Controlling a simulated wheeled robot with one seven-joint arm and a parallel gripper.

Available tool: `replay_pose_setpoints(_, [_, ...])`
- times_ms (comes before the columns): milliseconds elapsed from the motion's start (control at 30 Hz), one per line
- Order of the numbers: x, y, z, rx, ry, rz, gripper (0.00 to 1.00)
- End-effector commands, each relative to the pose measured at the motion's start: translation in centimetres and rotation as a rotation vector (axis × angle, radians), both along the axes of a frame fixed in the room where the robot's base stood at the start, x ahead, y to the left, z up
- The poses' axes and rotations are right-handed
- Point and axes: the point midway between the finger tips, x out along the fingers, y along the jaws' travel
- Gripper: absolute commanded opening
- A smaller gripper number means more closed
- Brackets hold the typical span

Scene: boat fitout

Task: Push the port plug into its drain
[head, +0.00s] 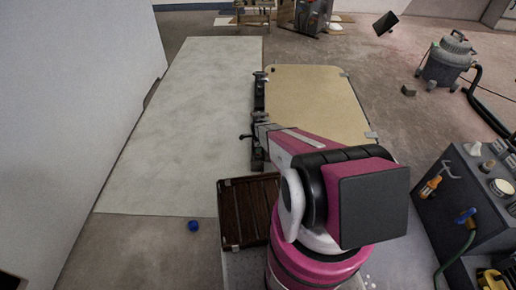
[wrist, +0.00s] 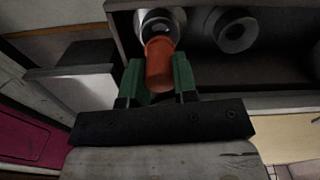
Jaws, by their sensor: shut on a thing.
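In the wrist view, my gripper (wrist: 158,80) has its two green fingers shut on an orange-brown plug (wrist: 159,66). The plug's far end points at the left one of two round grey drain fittings (wrist: 158,22) in a dark recessed panel. It overlaps the lower part of that fitting's opening; I cannot tell whether it touches or has entered. In the head view my arm reaches toward a dark narrow structure (head: 258,92) beside a tan panel; the plug and drains cannot be made out there.
The tan panel (head: 312,98) lies right of the dark structure, and a pale sheet (head: 180,125) lies left. A brown slatted panel (head: 246,212) is close to my base. A blue ball (head: 193,225) is on the floor. A dark cabinet (head: 470,205) and a vacuum (head: 446,62) are right.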

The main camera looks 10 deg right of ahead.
Motion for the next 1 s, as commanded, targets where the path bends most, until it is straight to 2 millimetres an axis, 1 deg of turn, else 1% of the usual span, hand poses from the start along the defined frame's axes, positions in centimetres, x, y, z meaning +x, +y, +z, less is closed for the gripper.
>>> replay_pose_setpoints(833, [0.0,0.0,-2.5,0.000,0.001,0.000,0.04])
replay_pose_setpoints(867, [0.0,0.0,-2.5,0.000,0.000,0.000,0.36])
replay_pose_setpoints(900, [0.0,0.0,-2.4,0.000,0.000,0.000,0.49])
replay_pose_setpoints(933, [0.0,0.0,-2.4,0.000,0.000,0.000,0.56])
replay_pose_setpoints(1000, [0.0,0.0,-2.5,0.000,0.000,0.000,0.56])
